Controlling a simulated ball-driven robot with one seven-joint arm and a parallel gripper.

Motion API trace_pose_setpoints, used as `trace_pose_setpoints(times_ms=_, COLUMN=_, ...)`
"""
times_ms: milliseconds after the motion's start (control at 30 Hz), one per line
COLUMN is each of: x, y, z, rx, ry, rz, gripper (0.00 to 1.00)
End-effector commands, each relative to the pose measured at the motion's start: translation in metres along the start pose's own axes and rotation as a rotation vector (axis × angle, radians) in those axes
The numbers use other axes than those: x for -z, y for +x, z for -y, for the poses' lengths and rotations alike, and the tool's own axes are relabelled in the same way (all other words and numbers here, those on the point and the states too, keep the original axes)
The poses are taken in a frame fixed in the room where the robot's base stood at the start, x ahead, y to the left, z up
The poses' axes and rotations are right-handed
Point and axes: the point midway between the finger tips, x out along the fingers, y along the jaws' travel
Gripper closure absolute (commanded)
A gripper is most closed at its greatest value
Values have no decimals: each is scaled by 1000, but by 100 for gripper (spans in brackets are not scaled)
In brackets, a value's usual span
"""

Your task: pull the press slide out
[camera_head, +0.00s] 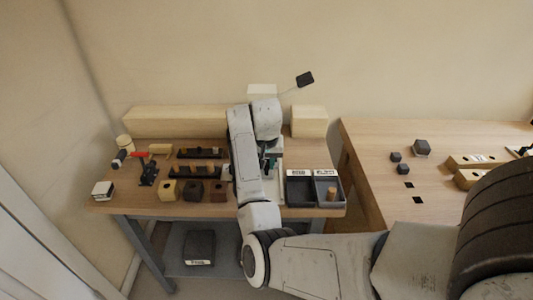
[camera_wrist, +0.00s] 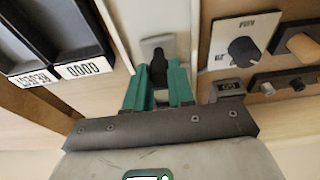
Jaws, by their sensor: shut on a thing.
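My gripper shows in the wrist view (camera_wrist: 160,80), its two green fingers closed around a dark upright handle (camera_wrist: 158,58). The handle stands in front of a small pale grey block, within a white track. I take this handle to be part of the press slide; the rest of the slide is hidden by the fingers. The press there is mostly hidden by my arm.
Black trays (camera_head: 300,190) labelled GOOD and REJECT sit right of my arm. A panel with a black knob (camera_wrist: 243,49) flanks the gripper in the wrist view. Several wooden and dark blocks (camera_head: 193,190) stand left. A second table (camera_head: 440,210) is at the right.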

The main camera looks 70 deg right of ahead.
Motion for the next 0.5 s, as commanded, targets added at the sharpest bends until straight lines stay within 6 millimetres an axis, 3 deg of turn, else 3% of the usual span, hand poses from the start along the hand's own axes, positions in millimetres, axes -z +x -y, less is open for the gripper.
trace_pose_setpoints(times_ms=500, x=-18, y=-4, z=0, rx=-1, ry=-2, rz=102, gripper=94)
